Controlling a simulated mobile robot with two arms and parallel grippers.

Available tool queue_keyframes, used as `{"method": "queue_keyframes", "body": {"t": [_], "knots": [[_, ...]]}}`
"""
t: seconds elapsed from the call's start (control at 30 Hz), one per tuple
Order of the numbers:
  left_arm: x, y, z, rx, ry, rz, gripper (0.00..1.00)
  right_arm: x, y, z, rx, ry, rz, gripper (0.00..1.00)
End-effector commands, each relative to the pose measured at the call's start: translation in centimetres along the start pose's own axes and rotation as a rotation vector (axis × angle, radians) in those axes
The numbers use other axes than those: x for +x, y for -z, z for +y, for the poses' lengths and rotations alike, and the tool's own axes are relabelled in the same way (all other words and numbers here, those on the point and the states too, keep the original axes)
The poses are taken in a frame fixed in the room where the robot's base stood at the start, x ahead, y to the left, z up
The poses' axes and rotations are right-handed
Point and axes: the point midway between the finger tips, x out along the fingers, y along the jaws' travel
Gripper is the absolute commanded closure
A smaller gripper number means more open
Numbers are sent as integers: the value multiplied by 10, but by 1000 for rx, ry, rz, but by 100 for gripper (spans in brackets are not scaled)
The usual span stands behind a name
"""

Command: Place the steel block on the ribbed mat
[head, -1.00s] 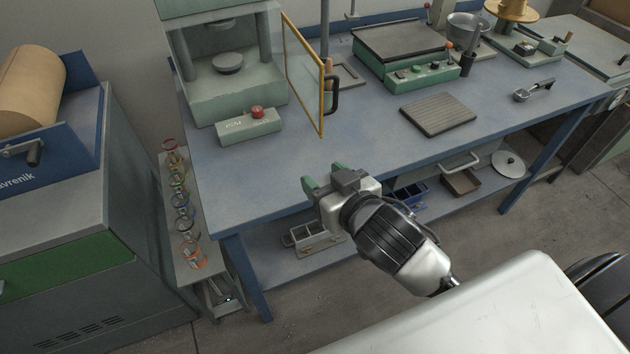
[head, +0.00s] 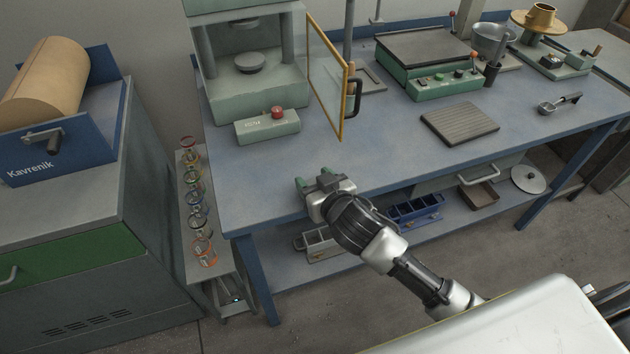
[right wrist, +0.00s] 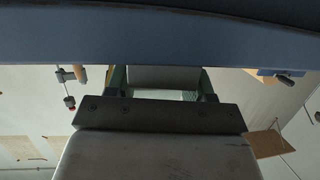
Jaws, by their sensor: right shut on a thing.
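The ribbed mat (head: 460,124) is a flat grey-brown ridged rectangle lying on the blue bench, right of centre in the head view. My right gripper (head: 314,184) has green fingers and is by the bench's front edge, left of the mat and well apart from it. In the right wrist view its fingers (right wrist: 163,82) are shut on a plain grey block, the steel block (right wrist: 163,76). In the head view I cannot make out the block at the gripper. My left gripper is not in view.
A press with an open yellow-framed door (head: 328,78) stands on the bench (head: 390,150) behind my right gripper. A green control unit (head: 440,84) is behind the mat, and a metal scoop (head: 560,103) lies right of it. The bench in front of the mat is clear.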

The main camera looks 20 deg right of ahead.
Motion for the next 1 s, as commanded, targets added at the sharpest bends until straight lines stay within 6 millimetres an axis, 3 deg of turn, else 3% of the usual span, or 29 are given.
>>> {"method": "queue_keyframes", "body": {"t": [0.3, 0.33, 0.47, 0.8, 1.0], "knots": [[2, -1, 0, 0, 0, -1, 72, 1, -2, 0, 1, 0, 3, 89], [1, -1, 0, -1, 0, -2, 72, 0, -2, 0, 0, 0, 0, 42], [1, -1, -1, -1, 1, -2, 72, 0, -2, 0, 0, 0, 0, 22], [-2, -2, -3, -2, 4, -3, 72, -1, 4, 0, -1, 0, 2, 21], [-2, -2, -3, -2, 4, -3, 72, -32, 0, 0, 1, 1, -2, 21]]}}
